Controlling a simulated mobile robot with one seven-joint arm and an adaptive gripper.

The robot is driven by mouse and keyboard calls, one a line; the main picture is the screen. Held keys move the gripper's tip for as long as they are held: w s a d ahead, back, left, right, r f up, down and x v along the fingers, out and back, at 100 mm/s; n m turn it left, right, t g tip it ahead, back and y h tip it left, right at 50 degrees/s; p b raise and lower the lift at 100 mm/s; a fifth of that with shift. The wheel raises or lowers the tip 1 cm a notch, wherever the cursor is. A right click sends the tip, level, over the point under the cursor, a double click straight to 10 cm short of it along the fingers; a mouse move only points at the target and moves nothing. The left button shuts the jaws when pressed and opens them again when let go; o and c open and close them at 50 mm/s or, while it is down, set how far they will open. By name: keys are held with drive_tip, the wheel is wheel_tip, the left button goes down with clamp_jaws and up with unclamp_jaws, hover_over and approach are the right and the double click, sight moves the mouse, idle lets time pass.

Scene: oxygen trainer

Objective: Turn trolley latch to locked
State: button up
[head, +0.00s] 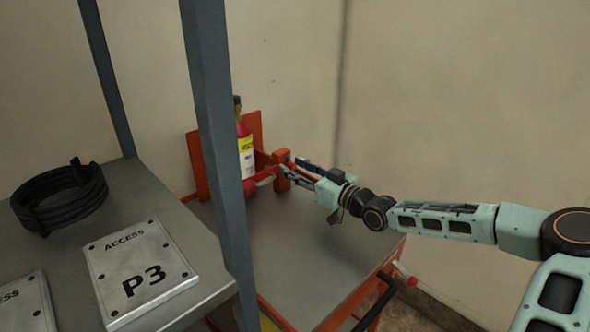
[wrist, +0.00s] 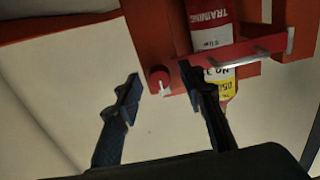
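The orange trolley has a grey top (head: 300,250) and carries a red cylinder (head: 245,155) with a yellow and white label. My gripper (head: 286,172) reaches in from the right, beside the orange bracket near the cylinder. In the wrist view my gripper (wrist: 160,76) is open, its two dark fingers apart. A small red knob (wrist: 158,75) with a pale tab shows between the fingertips in the picture. A red bar (wrist: 235,48) with a pale end crosses in front of the cylinder (wrist: 210,15); the right fingertip overlaps its left end. I cannot tell whether they touch, nor which part is the latch.
A grey shelf post (head: 215,130) stands in front of the trolley's left side. The shelf holds a coiled black hose (head: 60,195) and a metal P3 plate (head: 138,272). A red lever with a pale end (head: 403,274) and a black handle (head: 377,300) sit at the trolley's right edge.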

drive_tip(key=shift+a, duration=0.1)
clamp_jaws()
idle(0.4)
drive_tip(key=n+b, duration=0.4)
drive_tip(key=shift+f+n, duration=0.2)
drive_tip(key=shift+n, duration=0.1)
drive_tip(key=n+b, duration=0.5)
drive_tip(key=shift+a, duration=0.1)
drive_tip(key=n+b, duration=0.4)
drive_tip(key=b, duration=0.1)
drive_tip(key=shift+n, duration=0.4)
drive_tip(key=shift+r+n+b, duration=0.1)
drive_tip(key=shift+n+b, duration=0.85)
drive_tip(key=shift+n, duration=0.85)
